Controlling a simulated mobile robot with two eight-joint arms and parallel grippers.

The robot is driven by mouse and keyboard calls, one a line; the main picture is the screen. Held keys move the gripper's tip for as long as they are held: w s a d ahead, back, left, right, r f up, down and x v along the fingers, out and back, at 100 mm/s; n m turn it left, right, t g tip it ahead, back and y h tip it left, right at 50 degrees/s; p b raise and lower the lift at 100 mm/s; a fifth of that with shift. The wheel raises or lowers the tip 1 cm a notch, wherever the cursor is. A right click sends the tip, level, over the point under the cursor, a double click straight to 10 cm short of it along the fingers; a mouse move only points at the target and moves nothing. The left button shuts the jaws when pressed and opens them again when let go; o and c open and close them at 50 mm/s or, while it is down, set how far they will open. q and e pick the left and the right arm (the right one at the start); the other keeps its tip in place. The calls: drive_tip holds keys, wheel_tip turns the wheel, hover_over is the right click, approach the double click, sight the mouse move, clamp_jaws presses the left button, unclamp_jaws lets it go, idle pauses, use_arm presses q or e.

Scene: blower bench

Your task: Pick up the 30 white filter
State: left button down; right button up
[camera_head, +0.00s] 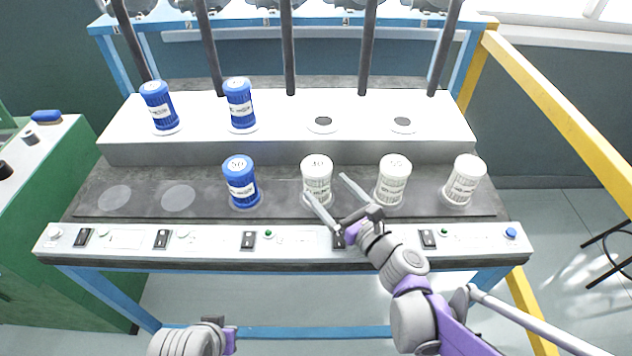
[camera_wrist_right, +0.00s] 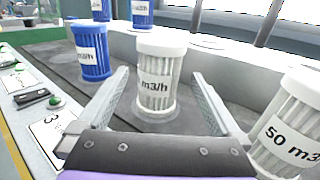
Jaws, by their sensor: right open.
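Three white pleated filters stand upright in the front row on the bench. The middle-left white filter (camera_head: 317,184) has a small number on its top that looks like 40, but I cannot read it surely. The next to the right (camera_head: 392,184) reads 50 in the right wrist view (camera_wrist_right: 290,125). The number of the far right white filter (camera_head: 464,182) is unreadable. My right gripper (camera_head: 324,185) is open, its fingers on either side of the middle-left filter, which stands between them in the right wrist view (camera_wrist_right: 160,75). Only part of my left arm shows, at the bottom edge.
A blue filter (camera_head: 241,182) stands left of the white ones. Two more blue filters (camera_head: 159,106) (camera_head: 239,103) stand on the raised back step, beside empty round seats (camera_head: 322,124). A switch panel (camera_head: 120,240) runs along the front. Dark posts rise behind.

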drive_tip(key=x, duration=0.5)
drive_tip(key=shift+w+a, duration=0.15)
drive_tip(key=shift+w, duration=0.05)
drive_tip(key=shift+s, duration=0.1)
drive_tip(key=c, duration=1.3)
